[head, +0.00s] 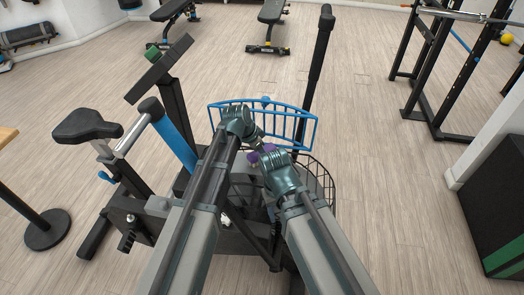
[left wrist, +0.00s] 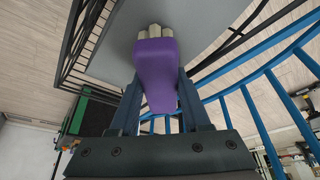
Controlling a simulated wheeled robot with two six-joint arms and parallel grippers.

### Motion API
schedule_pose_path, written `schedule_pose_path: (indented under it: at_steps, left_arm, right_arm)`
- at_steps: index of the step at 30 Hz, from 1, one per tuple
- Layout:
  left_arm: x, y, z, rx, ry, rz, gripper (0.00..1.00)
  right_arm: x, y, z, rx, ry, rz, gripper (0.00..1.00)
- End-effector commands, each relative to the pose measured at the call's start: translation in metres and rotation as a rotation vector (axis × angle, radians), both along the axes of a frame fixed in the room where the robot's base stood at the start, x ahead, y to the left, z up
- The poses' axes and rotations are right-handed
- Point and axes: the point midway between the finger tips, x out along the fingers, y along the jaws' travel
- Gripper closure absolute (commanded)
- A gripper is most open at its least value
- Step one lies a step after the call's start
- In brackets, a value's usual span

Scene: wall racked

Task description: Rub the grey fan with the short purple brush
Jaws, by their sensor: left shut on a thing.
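The short purple brush (head: 261,153) is between my two hands in the head view. In the left wrist view the brush (left wrist: 156,62) is gripped between the fingers of my left gripper (left wrist: 158,88), its pale bristles pointing away over a flat grey surface, which looks like the grey fan (left wrist: 205,35). I cannot tell if the bristles touch it. In the head view the fan (head: 317,182) is mostly hidden behind my right arm. My left gripper (head: 256,140) is shut on the brush. My right gripper (head: 266,160) is close to it, its fingers too small to read.
A blue barred frame (head: 290,128) and a black wire cage (head: 325,180) are close around the fan. The exercise bike's seat (head: 88,125) and black upright post (head: 316,65) stand nearby. A rack (head: 430,100) is at the right.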

Motion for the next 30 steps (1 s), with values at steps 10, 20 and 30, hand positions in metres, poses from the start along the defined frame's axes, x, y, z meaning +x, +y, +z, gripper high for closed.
schedule_pose_path:
  at_steps: [10, 20, 30]
  left_arm:
    - [-0.009, 0.002, 0.0, 0.0, 0.0, 0.0, 1.0]
    - [-0.018, 0.004, -0.001, 0.0, 0.0, 0.0, 1.0]
    - [-0.034, 0.007, -0.003, 0.001, 0.001, 0.0, 1.0]
  right_arm:
    - [0.0, 0.0, -0.001, 0.0, 0.0, 0.0, 0.5]
    - [0.0, 0.0, -0.002, 0.0, 0.0, 0.0, 0.5]
    - [0.0, 0.0, -0.003, 0.0, 0.0, 0.0, 0.5]
